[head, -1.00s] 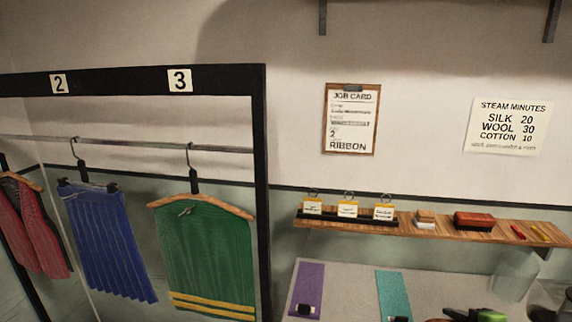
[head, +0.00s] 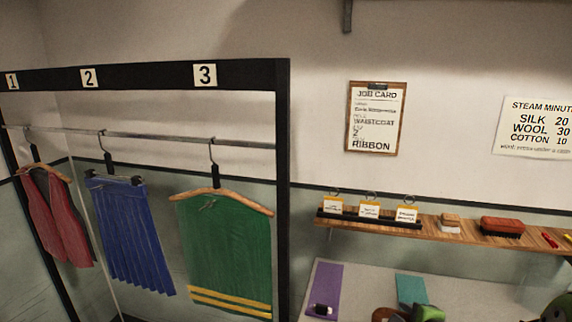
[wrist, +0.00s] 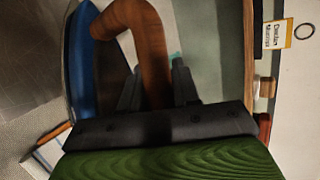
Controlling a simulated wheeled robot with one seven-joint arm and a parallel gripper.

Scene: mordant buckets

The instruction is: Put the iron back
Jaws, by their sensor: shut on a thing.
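The iron has a blue body (wrist: 82,60) and a curved brown wooden handle (wrist: 150,50) in the wrist view. My gripper (wrist: 158,88) has its two dark fingers on either side of the handle and is shut on it. In the head view, a piece of the brown handle (head: 388,314) shows at the bottom edge beside my green gripper housing. The rest of the iron is cut off there. The iron's resting place cannot be made out in these frames.
A counter (head: 355,290) carries a purple strip (head: 325,285) and a teal strip (head: 411,288). Above it, a wooden shelf (head: 455,233) holds small cards, a red brush (head: 502,226) and small items. At left, a black-framed rack (head: 283,180) holds hanging garments.

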